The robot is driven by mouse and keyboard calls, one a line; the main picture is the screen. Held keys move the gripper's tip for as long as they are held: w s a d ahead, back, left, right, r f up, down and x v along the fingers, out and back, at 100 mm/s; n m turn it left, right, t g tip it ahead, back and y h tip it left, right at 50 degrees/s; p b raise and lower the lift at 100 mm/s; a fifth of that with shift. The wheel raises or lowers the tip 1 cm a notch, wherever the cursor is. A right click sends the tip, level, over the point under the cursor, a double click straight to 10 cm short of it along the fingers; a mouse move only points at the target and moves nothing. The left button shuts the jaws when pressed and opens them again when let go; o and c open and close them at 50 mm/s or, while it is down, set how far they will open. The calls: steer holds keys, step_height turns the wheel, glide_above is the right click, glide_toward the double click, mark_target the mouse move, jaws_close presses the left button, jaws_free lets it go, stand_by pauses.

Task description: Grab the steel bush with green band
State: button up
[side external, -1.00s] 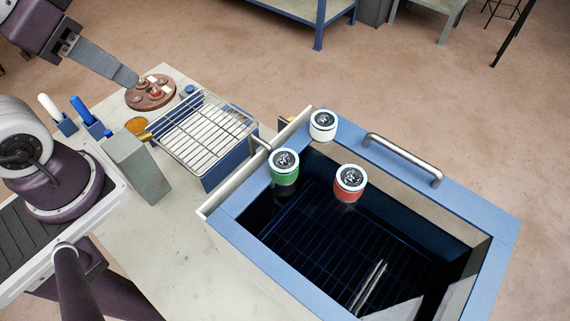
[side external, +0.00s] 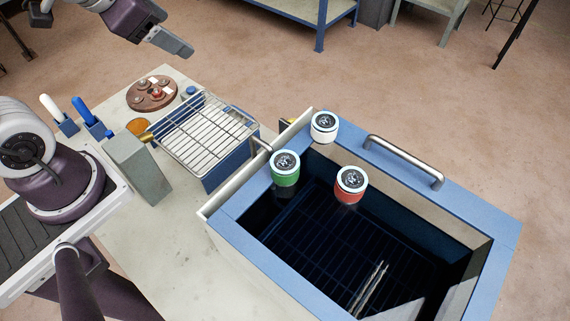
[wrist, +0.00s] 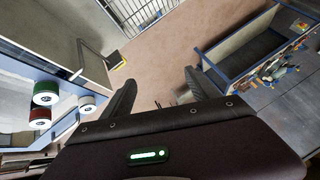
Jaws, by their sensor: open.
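The steel bush with green band (side external: 285,178) stands upright at the blue tank's upper left inner edge in the side view. Its top is round and pale with a dark centre; what supports it is unclear. It also shows at the left of the wrist view (wrist: 45,98). A red-banded bush (side external: 349,192) is to its right and a white one (side external: 323,130) is beyond it near the tank corner. My gripper (side external: 188,50) is raised at the upper left, well away from all three. Its fingers stand apart and empty in the wrist view (wrist: 160,92).
The blue-rimmed tank (side external: 405,161) has a metal handle (side external: 405,158) along its far rim. A wire rack (side external: 205,128), a brown disc with small parts (side external: 150,97) and a grey block (side external: 138,170) stand on the pale table (side external: 150,235).

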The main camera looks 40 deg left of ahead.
steer(key=w+d+f+m+h, duration=0.1)
steer(key=w+f+m, duration=0.3)
steer(key=w, duration=0.2)
steer(key=m+g+h, duration=0.5)
steer(key=m+h, duration=0.3)
steer(key=h, duration=0.6)
glide_toward(280, 159)
steer(key=s+f+x, duration=0.1)
steer(key=x, duration=0.3)
steer(key=shift+m+h, duration=0.3)
steer(key=x, duration=0.4)
steer(key=w+x, duration=0.1)
steer(key=x, duration=0.2)
steer(key=shift+d+r, duration=0.15)
steer(key=shift+r, duration=0.15)
jaws_close()
